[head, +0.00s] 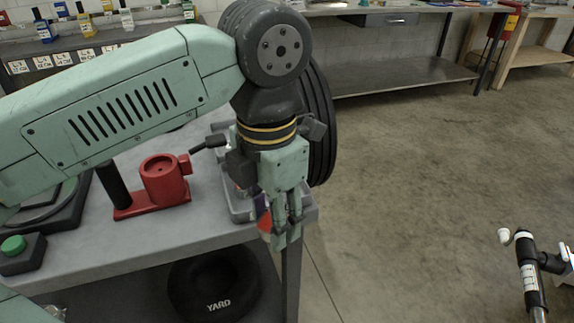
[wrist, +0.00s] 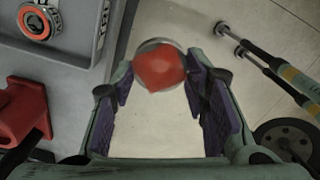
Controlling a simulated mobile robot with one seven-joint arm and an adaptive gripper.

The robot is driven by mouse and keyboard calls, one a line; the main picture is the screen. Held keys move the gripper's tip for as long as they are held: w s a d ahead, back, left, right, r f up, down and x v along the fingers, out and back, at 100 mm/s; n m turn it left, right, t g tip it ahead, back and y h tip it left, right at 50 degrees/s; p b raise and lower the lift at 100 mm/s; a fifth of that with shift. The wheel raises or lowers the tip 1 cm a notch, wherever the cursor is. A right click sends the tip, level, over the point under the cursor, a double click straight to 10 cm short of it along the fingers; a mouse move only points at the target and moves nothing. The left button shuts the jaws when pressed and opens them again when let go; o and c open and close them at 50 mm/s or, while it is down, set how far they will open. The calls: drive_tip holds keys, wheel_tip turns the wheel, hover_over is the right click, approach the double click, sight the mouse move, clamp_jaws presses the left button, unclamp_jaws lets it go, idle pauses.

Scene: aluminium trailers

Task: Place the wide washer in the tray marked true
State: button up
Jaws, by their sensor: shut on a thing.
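My gripper (head: 281,232) hangs fingers-down just off the right edge of the workbench. In the wrist view its purple-padded fingers (wrist: 160,80) are shut on a red round piece (wrist: 160,68) with a thin grey metal rim behind it. I cannot tell whether this is the wide washer. Its red also shows beside the fingers in the head view (head: 265,223). A grey tray (wrist: 70,53) lies at upper left in the wrist view, holding a ring-shaped bearing with orange-red (wrist: 36,22). A partly seen white label is near its edge; I cannot read it. My arm and gripper partly hide the tray in the head view (head: 240,208).
A red fixture (head: 163,180) stands on the grey workbench (head: 150,235), left of the tray. A green button box (head: 18,253) is further left. A black tyre marked YARD (head: 215,285) lies on the lower shelf. Open floor lies to the right.

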drive_tip(key=w+p, duration=0.1)
drive_tip(key=w, duration=0.3)
drive_tip(key=w+p, duration=0.1)
drive_tip(key=w, duration=0.4)
drive_tip(key=w+d+f+p, duration=0.1)
drive_tip(key=w, duration=0.4)
drive_tip(key=shift+w+f+p, duration=0.1)
drive_tip(key=shift+w+p, duration=0.15)
drive_tip(key=shift+p, duration=0.05)
drive_tip(key=f, duration=0.1)
drive_tip(key=w+f+p, duration=0.1)
drive_tip(key=f, duration=0.1)
drive_tip(key=shift+w+f, duration=0.1)
drive_tip(key=shift+f, duration=0.3)
drive_tip(key=shift+f, duration=0.2)
drive_tip(key=o, duration=1.1)
drive_tip(key=shift+r, duration=0.1)
